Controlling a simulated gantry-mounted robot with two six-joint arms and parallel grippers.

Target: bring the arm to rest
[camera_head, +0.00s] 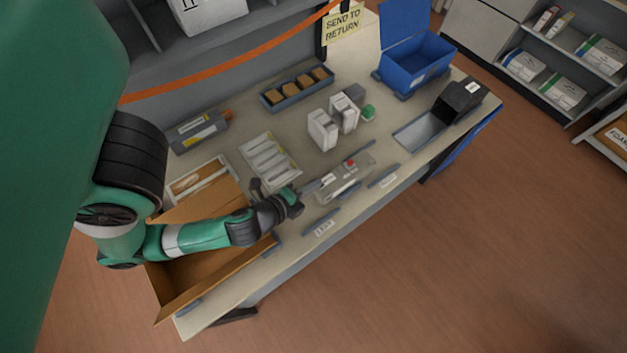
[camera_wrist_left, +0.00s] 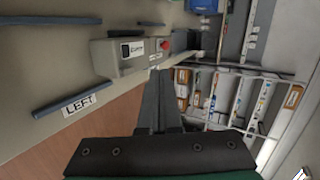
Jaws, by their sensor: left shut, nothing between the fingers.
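My green and black left arm reaches in from the left in the head view, over an open cardboard box and the table's front part. Its left gripper (camera_head: 318,185) points right, above the table near a grey device with a red button (camera_head: 350,165). In the left wrist view the dark fingers of the left gripper (camera_wrist_left: 160,75) are together with nothing between them. The device (camera_wrist_left: 135,52) shows beyond and to the left of the fingers there. My right gripper is not in view.
The cardboard box (camera_head: 185,285) stands open below my forearm. A white slotted tray (camera_head: 270,160), white cartons (camera_head: 322,130), a blue bin (camera_head: 412,72) and a black box (camera_head: 462,95) stand on the table. Open floor lies in front; a wire rack (camera_wrist_left: 240,95) shows in the wrist view.

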